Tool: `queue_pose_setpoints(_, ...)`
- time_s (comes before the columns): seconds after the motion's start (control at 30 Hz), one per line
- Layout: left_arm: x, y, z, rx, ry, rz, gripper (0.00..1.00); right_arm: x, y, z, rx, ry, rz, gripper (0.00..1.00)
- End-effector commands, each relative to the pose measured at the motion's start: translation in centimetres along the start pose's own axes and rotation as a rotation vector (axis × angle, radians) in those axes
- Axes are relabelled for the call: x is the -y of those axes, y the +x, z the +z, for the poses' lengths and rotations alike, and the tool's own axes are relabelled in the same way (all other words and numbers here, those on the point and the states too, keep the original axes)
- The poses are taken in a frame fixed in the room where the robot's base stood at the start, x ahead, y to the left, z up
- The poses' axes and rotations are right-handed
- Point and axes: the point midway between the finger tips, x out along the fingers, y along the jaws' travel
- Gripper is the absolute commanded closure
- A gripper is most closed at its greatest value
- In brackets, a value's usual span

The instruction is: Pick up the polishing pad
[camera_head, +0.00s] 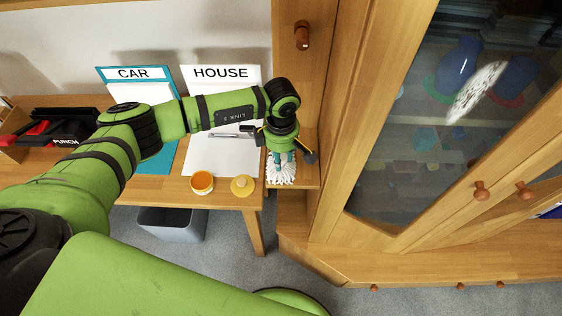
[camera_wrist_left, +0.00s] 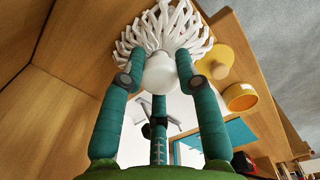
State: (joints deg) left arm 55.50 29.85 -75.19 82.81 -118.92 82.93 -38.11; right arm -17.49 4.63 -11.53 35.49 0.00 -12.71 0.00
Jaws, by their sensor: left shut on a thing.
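The polishing pad (camera_head: 281,173) is a white, shaggy disc of strands with a pale round knob. In the head view it is below my left gripper (camera_head: 283,154), at the right end of the desk beside the cabinet. In the left wrist view, the pad (camera_wrist_left: 176,26) fills the top, and the teal fingers of my left gripper (camera_wrist_left: 160,85) are closed around its knob (camera_wrist_left: 160,74). I cannot tell whether the pad touches the surface beneath it. My right gripper is not in view.
An orange pot (camera_head: 202,182) and a yellow lid (camera_head: 243,186) stand near the desk's front edge. The wooden cabinet (camera_head: 330,130) rises close on the right. CAR (camera_head: 134,74) and HOUSE (camera_head: 221,74) sheets, a black-and-red punch (camera_head: 62,127) and a grey bin (camera_head: 172,225) are around the desk.

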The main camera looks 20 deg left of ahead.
Motion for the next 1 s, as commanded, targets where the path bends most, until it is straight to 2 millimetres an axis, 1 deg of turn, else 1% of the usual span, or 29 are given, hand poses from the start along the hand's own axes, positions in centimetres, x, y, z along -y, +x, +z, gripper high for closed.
queue_pose_setpoints(0.13, -0.1, -0.4, 0.0, 0.000, -0.001, 0.001, 1.00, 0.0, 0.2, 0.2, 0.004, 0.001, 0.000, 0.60)
queue_pose_setpoints(0.23, -0.1, -1.6, 0.0, 0.002, -0.001, 0.004, 1.00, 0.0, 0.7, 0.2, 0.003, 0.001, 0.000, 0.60)
queue_pose_setpoints(0.5, -0.1, -6.9, 0.0, 0.001, 0.000, 0.005, 1.00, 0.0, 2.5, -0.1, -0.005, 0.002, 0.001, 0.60)
queue_pose_setpoints(0.63, -0.1, -8.8, 0.0, 0.001, 0.000, 0.004, 1.00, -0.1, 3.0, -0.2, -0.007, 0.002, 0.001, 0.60)
queue_pose_setpoints(0.8, 0.0, -10.0, 0.0, 0.001, 0.000, 0.001, 1.00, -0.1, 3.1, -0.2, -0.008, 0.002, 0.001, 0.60)
queue_pose_setpoints(1.0, 0.0, -10.1, 0.0, 0.000, 0.000, 0.000, 1.00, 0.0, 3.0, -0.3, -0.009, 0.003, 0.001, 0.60)
